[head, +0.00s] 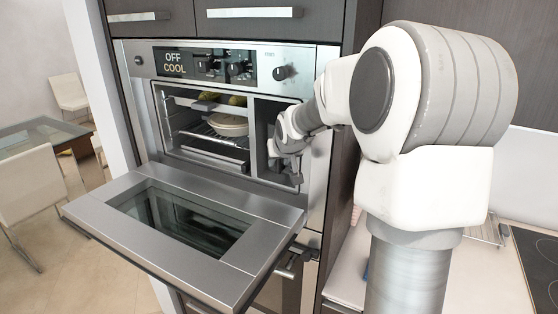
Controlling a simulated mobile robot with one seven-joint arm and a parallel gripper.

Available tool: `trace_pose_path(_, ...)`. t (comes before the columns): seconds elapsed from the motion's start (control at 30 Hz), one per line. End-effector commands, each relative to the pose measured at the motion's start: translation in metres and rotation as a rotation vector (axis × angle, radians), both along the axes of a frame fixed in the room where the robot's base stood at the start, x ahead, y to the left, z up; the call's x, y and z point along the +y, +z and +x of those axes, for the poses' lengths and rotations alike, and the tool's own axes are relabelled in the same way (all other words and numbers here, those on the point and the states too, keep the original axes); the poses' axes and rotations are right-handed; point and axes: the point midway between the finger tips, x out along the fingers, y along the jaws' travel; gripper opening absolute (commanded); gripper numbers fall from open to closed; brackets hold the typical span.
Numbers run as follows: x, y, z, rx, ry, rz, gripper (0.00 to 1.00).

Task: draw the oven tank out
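The oven (313,115) is built into a tall cabinet, and its door (105,212) is folded down and open. To the right of its cooking chamber is a narrow upright compartment (262,118) with a dark inside. The oven tank cannot be made out clearly; my gripper and wrist cover most of that compartment. My gripper (287,176) is at the compartment's front, pointing down and in. Its fingertips are small and partly hidden, so I cannot tell whether they are open, shut, or touching anything.
A rack (213,137) with a pale round dish (228,124) and yellow-green items (237,101) sits in the chamber. The display reads "OFF COOL". The open door juts out below my gripper. A counter with a hob (540,262) is at right.

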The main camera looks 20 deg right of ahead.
Motion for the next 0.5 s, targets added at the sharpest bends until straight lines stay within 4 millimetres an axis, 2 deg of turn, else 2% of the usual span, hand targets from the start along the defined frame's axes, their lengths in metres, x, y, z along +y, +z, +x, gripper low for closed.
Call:
trace_pose_path(0.07,0.0001,0.0,0.0,0.0,0.0,0.0,0.37)
trace_pose_path(0.27,0.0001,0.0001,0.0001,0.0,0.0,0.0,0.01)
trace_pose_path(0.5,0.0002,0.0001,0.0,0.0,0.0,0.0,0.0)
